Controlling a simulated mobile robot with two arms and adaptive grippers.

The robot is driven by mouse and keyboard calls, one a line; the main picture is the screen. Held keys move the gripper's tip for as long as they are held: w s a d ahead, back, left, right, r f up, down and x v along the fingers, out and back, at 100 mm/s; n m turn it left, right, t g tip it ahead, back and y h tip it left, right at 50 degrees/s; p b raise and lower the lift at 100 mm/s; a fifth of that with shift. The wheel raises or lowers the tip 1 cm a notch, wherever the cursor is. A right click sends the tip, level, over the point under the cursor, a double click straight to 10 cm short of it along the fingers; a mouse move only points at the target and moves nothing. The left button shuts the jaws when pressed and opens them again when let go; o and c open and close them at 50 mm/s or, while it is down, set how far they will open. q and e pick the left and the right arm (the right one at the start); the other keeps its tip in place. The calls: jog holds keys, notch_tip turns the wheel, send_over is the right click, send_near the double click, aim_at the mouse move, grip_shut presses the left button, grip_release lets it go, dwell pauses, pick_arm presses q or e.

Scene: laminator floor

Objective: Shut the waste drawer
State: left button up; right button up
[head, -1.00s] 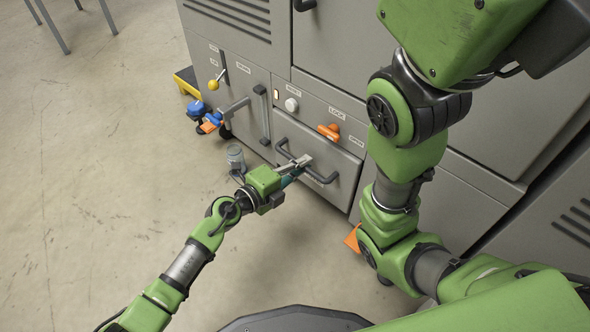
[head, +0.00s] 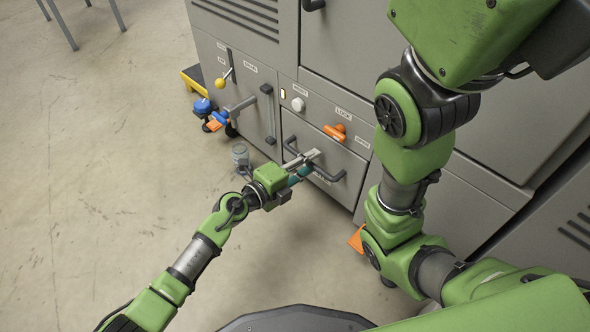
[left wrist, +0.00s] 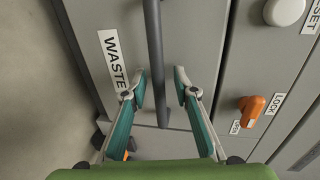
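The waste drawer (head: 343,166) is a grey front low on the machine in the head view. The left wrist view shows its front (left wrist: 92,20) with the WASTE label. I cannot tell how far it stands out. Its dark bar handle (head: 325,174) also shows in the left wrist view (left wrist: 154,45). My left gripper (head: 304,161) is at this handle. In the left wrist view its fingers (left wrist: 160,84) are open, one on each side of the bar, with gaps between. My right arm crosses the right of the head view; its gripper is out of sight.
Above the drawer are an orange lock lever (head: 336,133) and a white reset knob (head: 298,104). To the left are a long upright handle (head: 269,113), a yellow-knobbed lever (head: 220,83) and a grey canister (head: 240,155) on the floor.

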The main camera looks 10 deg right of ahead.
pick_arm(q)
jog(key=v, duration=1.1)
jog(key=shift+a, duration=0.1)
